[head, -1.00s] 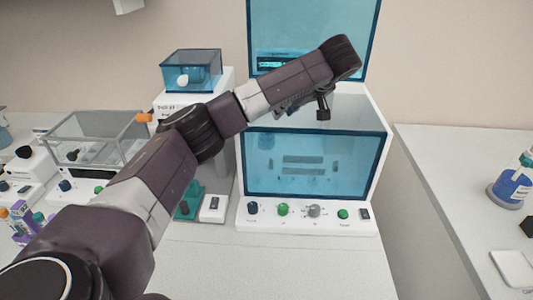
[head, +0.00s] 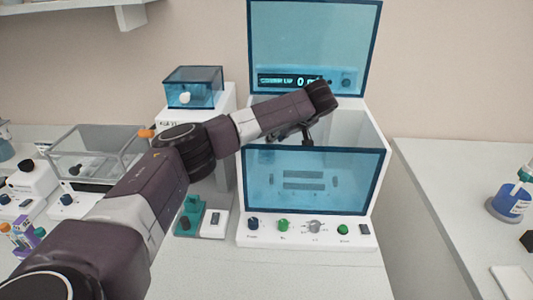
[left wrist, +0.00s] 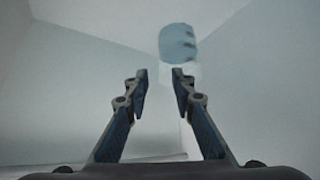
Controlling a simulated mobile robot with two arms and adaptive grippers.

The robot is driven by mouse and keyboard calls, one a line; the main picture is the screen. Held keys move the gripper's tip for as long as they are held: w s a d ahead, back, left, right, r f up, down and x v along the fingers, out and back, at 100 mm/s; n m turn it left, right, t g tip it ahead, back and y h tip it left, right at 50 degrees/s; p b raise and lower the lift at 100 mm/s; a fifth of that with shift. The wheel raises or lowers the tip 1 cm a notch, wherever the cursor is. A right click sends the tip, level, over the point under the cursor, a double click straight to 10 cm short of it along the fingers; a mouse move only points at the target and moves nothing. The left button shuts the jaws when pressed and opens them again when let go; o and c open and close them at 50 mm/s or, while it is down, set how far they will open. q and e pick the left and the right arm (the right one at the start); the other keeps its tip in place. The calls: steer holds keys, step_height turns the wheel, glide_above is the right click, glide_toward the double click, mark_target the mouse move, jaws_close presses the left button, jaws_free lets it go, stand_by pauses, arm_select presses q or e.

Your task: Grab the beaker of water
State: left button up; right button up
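My left gripper (head: 306,133) points down into the open top of a white and blue-windowed machine (head: 307,231) in the head view. In the left wrist view its two fingers (left wrist: 160,80) are apart with nothing between them. A blurred, rounded blue object (left wrist: 178,42) shows beyond the fingertips, slightly right of centre, apart from them. It may be the beaker of water, but I cannot tell for sure. No beaker is visible inside the machine in the head view. My right gripper is not in view.
The machine's blue lid (head: 313,40) stands raised behind my wrist. A smaller device with a blue cover (head: 193,87) and a clear box (head: 96,147) stand to the left. A blue-labelled bottle (head: 512,199) is on the right bench.

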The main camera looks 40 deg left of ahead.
arm_select(q)
steer(key=shift+c, duration=0.6)
jaws_close()
steer(key=shift+d+r, duration=0.1)
steer(key=shift+d, duration=0.05)
